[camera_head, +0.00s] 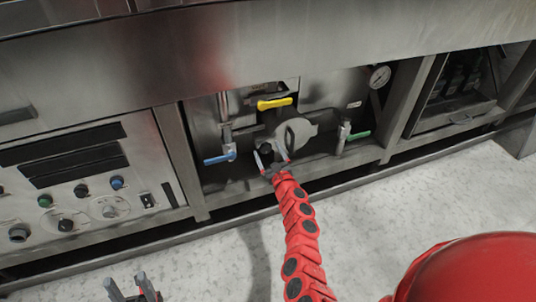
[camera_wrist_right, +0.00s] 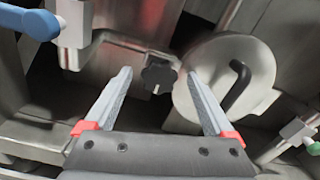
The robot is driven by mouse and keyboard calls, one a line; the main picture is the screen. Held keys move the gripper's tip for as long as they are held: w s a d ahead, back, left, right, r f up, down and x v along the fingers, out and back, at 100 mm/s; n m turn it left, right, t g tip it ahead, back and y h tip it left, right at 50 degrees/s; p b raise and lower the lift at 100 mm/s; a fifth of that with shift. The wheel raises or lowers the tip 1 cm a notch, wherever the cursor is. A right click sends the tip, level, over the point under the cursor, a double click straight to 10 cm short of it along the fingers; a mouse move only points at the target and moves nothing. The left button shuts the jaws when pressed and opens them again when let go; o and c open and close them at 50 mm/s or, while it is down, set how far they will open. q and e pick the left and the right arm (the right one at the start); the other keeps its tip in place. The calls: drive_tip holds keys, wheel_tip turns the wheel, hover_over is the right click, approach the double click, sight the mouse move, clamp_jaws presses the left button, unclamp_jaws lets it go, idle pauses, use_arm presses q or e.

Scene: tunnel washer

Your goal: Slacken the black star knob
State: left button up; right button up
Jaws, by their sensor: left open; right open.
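The black star knob (camera_wrist_right: 158,75) sits on the metal housing in the right wrist view, just left of the round grey cover. It also shows small and dark in the head view (camera_head: 265,149). My right gripper (camera_head: 270,156) is open, its fingers pointing at the knob. In the right wrist view its two fingertips (camera_wrist_right: 160,78) stand apart, one to each side of the knob in the picture, with gaps to it. I see no contact. My left gripper (camera_head: 134,284) is open and empty at the bottom left of the head view, over the floor, far from the knob.
Round grey cover (camera_wrist_right: 235,75) with a dark curved handle is close beside the knob. A blue lever (camera_head: 220,157), a yellow lever (camera_head: 274,103) and a green lever (camera_head: 358,135) surround the recess. A control panel (camera_head: 85,190) is left. Floor (camera_head: 400,210) in front is clear.

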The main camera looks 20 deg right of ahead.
drive_tip(key=c, duration=1.4)
drive_tip(key=shift+f, duration=0.1)
